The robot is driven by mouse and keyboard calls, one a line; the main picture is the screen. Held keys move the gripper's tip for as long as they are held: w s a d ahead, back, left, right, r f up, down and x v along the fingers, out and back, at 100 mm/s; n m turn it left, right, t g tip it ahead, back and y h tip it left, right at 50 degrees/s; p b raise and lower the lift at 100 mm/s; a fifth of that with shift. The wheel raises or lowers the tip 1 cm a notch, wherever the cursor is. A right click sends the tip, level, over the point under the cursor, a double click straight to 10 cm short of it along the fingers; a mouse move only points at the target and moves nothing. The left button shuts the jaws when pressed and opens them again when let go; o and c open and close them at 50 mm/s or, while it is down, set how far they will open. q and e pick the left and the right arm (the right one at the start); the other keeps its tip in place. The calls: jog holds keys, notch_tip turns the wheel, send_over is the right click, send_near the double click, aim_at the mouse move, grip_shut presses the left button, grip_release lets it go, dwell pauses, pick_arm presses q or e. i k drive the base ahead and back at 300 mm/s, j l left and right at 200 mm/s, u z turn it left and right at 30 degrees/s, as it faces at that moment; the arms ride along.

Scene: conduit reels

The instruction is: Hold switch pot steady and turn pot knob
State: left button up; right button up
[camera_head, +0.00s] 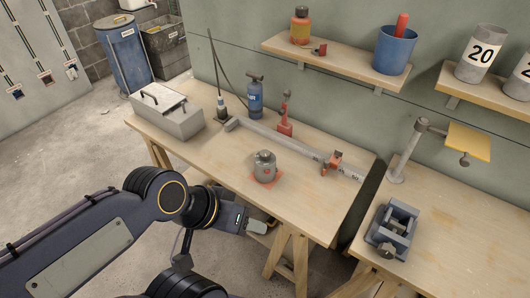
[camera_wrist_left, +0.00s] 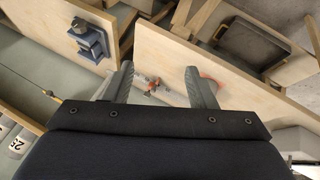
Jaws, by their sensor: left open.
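The switch pot (camera_head: 265,168) is a small grey canister with a knob on its top. My left gripper (camera_head: 257,227) is in front of the table's front edge, below and apart from the pot in the head view. In the left wrist view the left gripper (camera_wrist_left: 157,74) has its two fingers wide apart with nothing between them. A bit of orange shows behind its right finger there; the pot itself is not clearly seen. My right gripper is out of view.
A long grey conduit (camera_head: 285,143) with a red clamp (camera_head: 332,162) lies behind the pot. A second table holds a grey vise (camera_head: 393,228).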

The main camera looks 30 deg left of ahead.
aim_at(265, 155)
jog(key=j+z, duration=0.15)
jog(key=j, duration=0.4)
jog(key=j+z, duration=0.15)
jog(key=j, duration=0.35)
jog(key=k+j+z, duration=0.15)
jog(key=j, duration=0.35)
jog(key=j+z, duration=0.15)
jog(key=j, duration=0.4)
jog(key=k+j+z, duration=0.15)
jog(key=j, duration=0.35)
